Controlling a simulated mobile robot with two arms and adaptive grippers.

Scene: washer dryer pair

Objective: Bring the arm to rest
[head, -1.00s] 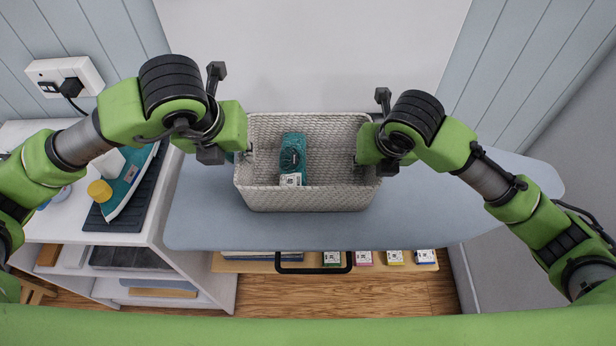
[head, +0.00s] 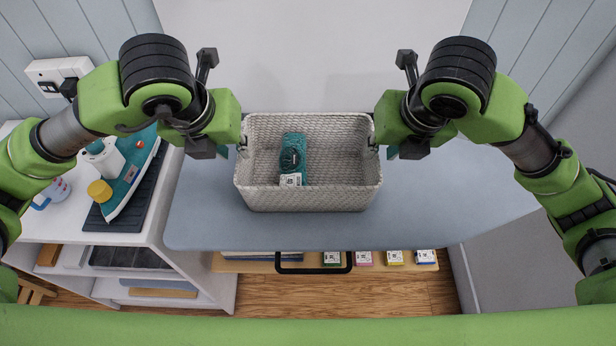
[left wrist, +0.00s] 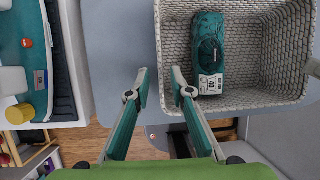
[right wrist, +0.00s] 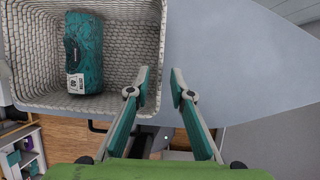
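The basket stands upright on the blue-grey board. A dark teal package with a white label (head: 291,160) lies inside it, left of the middle. It also shows in both wrist views.
The ironing-board-like surface (head: 460,205) is clear right of the basket. A white shelf unit (head: 165,205) on the left holds a teal iron (head: 128,187) on a dark mat and a mug (head: 50,192). Several small boxes (head: 395,257) sit on a low shelf below the board.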

